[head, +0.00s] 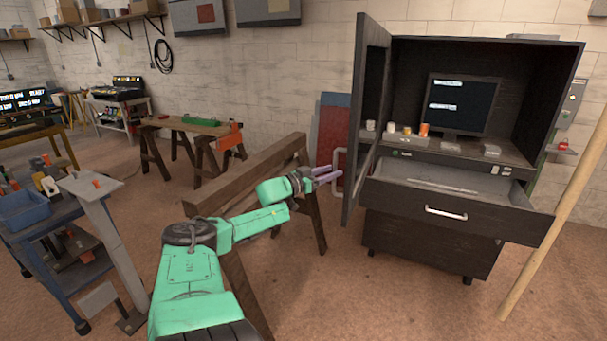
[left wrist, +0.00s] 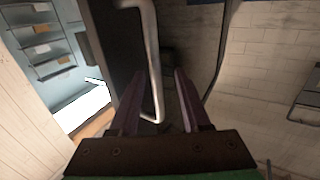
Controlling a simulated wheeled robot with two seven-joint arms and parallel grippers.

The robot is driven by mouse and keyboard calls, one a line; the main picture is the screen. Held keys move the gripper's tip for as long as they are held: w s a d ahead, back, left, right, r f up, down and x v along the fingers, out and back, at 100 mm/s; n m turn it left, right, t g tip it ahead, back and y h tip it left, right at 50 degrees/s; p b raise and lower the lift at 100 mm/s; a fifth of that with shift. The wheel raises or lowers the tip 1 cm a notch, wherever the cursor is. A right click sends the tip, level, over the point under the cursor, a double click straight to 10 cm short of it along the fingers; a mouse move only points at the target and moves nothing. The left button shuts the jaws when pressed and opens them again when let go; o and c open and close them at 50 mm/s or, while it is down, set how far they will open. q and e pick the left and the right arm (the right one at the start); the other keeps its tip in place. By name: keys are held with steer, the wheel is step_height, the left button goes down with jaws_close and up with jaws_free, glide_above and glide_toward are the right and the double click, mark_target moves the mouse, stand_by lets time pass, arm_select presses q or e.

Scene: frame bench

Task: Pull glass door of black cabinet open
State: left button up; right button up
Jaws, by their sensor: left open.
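The black cabinet (head: 400,215) stands at the right in the head view. Its glass door (head: 373,95), hinged on the cabinet's left side, is swung open and juts toward me. A pale bar handle (head: 338,170) is on the door's outer face. My left gripper (head: 338,174) is open at this handle. In the left wrist view, the handle (left wrist: 153,65) appears between the two fingertips of the gripper (left wrist: 156,72), with gaps on both sides; I cannot tell whether it touches either finger. My right gripper is not in view.
The cabinet's drawer (head: 445,212) is pulled out below a shelf with a monitor (head: 462,104) and small items. A wooden beam on trestles (head: 250,172) stands beside my left arm. A pole (head: 553,225) leans at the right. Floor before the cabinet is clear.

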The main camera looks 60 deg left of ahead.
arm_select(q)
steer(key=s+d+p, duration=0.1)
steer(key=s+p, duration=0.3)
steer(key=s, duration=0.9)
steer(key=shift+r, duration=0.2)
steer(key=shift+d, duration=0.1)
